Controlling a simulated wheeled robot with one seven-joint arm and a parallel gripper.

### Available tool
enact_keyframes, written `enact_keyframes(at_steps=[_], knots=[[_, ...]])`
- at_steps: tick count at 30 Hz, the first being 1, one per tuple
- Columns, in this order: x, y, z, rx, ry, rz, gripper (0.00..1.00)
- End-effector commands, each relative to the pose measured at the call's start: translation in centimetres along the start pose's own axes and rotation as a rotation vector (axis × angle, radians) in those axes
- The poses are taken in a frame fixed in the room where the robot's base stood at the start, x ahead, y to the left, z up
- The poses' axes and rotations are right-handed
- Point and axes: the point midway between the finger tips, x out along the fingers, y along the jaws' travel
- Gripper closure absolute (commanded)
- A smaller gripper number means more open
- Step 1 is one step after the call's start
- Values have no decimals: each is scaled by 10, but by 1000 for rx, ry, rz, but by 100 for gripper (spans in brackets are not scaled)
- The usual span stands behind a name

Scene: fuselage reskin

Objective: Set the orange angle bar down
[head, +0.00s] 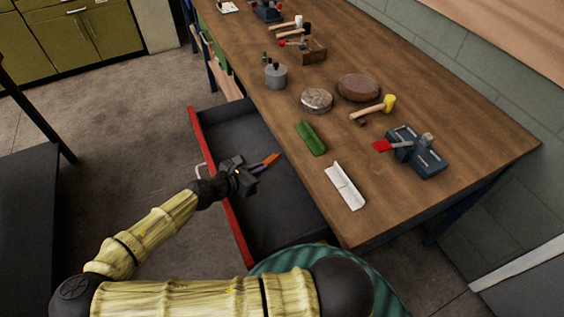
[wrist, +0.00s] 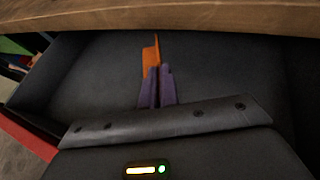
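The orange angle bar (head: 271,159) juts out past the purple fingertips of my gripper (head: 257,167) in the head view. It also shows in the wrist view (wrist: 151,58), standing out ahead of the fingers (wrist: 157,88). The fingers are close together and look shut on its near end, which they partly hide. The gripper and bar are over the open drawer (head: 240,130), whose dark floor shows behind them. I cannot tell the exact gap between bar and drawer floor.
The drawer has a red front (head: 215,190). On the wooden workbench (head: 420,210) lie a green angle bar (head: 310,137) and a white angle piece (head: 345,186) near the edge. A blue vise-like tool (head: 417,152), a yellow-headed mallet (head: 387,104) and round blocks stand farther in. The bench edge overhangs the drawer.

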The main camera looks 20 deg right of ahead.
Motion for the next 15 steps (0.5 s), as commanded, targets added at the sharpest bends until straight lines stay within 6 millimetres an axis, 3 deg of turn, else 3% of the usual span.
enact_keyframes(at_steps=[9,15], knots=[[68,0,-3,2,1,-3,100],[90,1,-4,1,0,1,100]])
